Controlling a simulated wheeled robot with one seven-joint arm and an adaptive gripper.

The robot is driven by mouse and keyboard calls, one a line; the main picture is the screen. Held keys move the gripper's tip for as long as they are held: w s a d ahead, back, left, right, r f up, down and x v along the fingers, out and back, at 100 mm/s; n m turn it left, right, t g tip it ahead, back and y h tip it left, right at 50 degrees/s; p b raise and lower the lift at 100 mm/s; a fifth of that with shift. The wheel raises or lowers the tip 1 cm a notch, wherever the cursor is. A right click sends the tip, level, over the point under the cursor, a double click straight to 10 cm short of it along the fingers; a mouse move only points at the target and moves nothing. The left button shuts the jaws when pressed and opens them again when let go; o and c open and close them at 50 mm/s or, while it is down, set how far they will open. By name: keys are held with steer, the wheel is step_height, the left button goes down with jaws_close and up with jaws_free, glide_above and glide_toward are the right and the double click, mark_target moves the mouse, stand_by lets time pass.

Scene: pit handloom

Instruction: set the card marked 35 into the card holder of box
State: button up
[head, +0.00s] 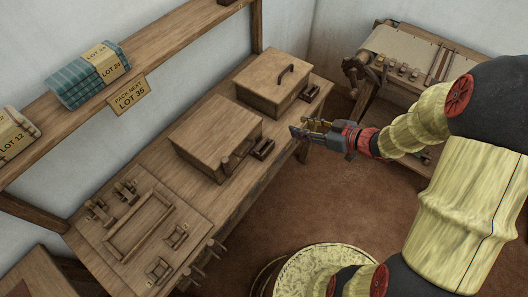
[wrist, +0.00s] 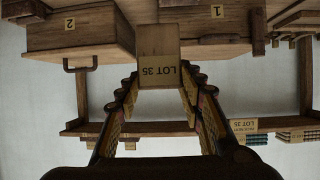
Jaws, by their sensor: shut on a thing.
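My gripper (head: 312,132) is shut on the card marked LOT 35 (wrist: 158,60). In the wrist view, which is upside down, the card stands between the fingertips, in front of the gap between two boxes. Box 2 (wrist: 100,28) is on the left there, with a handle on its lid; box 1 (wrist: 190,22) is on the right, partly behind the card. In the head view the plain-lidded box (head: 205,135) is nearer and the handled box (head: 270,85) farther. Small dark wooden holders (head: 262,149) (head: 309,92) sit at their front sides. The card's lower edge against any holder cannot be told.
The wooden bench (head: 130,180) carries a tray with wooden fittings at its near end. A shelf (head: 175,50) above holds folded cloth and a hanging LOT 35 sign (head: 130,95). Floor between is open.

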steer(key=shift+n, duration=0.3)
steer(key=w+a+f+b, duration=0.1)
steer(key=a+f+b, duration=0.1)
steer(key=a+f, duration=0.1)
steer(key=w+a+f+b, duration=0.2)
steer(key=a+f, duration=0.1)
steer(key=a, duration=0.2)
steer(key=w+a+f+b, duration=0.1)
steer(key=a+f+b, duration=0.1)
steer(key=a+f, duration=0.1)
steer(key=shift+w+a+f+b, duration=0.2)
steer(key=shift+a+f+b, duration=0.15)
steer(key=shift+a, duration=0.1)
steer(key=shift+a+f, duration=0.1)
steer(key=shift+f, duration=0.05)
steer(key=shift+w+a+f+b, duration=0.1)
steer(key=shift+f+b, duration=0.55)
steer(key=shift+f, duration=0.2)
steer(key=shift+w+a+f+b, duration=0.1)
steer(key=shift+f+b, duration=0.5)
steer(key=shift+f, duration=0.25)
steer(key=shift+f, duration=0.15)
steer(key=o, duration=0.8)
steer(key=shift+o, duration=0.2)
